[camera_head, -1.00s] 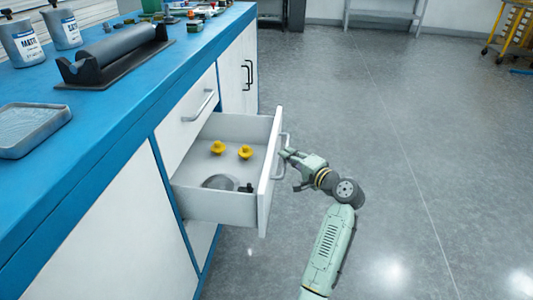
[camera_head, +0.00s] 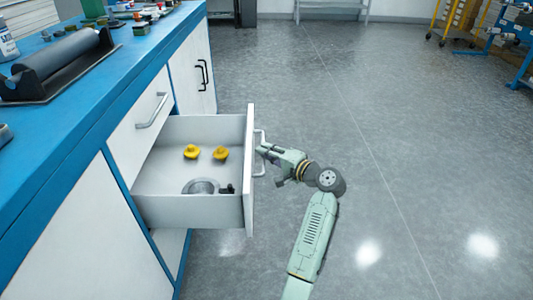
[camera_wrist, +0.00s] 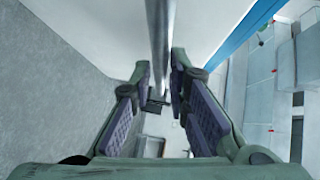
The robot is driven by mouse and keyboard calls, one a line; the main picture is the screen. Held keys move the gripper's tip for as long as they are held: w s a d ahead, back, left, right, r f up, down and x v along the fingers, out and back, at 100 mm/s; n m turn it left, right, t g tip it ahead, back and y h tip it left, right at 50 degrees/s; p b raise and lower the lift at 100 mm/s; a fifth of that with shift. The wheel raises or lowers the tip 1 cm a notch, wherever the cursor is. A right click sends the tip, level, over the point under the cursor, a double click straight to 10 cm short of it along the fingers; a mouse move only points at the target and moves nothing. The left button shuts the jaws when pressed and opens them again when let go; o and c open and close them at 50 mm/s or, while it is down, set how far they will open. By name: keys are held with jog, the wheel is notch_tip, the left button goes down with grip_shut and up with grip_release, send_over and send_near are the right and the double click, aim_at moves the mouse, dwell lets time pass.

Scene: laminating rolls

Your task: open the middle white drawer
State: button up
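The middle white drawer (camera_head: 190,212) is pulled well out from the cabinet, below a closed drawer. Its front panel (camera_head: 249,175) carries a metal bar handle (camera_head: 262,137). My gripper (camera_head: 264,155) is at this handle on the outer side of the panel. In the wrist view the handle bar (camera_wrist: 160,45) runs between the two fingers of my gripper (camera_wrist: 160,75). The fingers stand apart, with a visible gap on each side of the bar. In the head view the fingertips partly merge with the handle.
Inside the drawer lie two yellow items (camera_head: 206,153), a grey round item (camera_head: 201,187) and a small black item (camera_head: 227,189). The blue worktop (camera_head: 70,130) bears a dark roll on a stand (camera_head: 60,60).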

jog(key=shift+o, duration=1.2)
jog(key=v, duration=1.2)
jog(key=shift+a+r, duration=0.1)
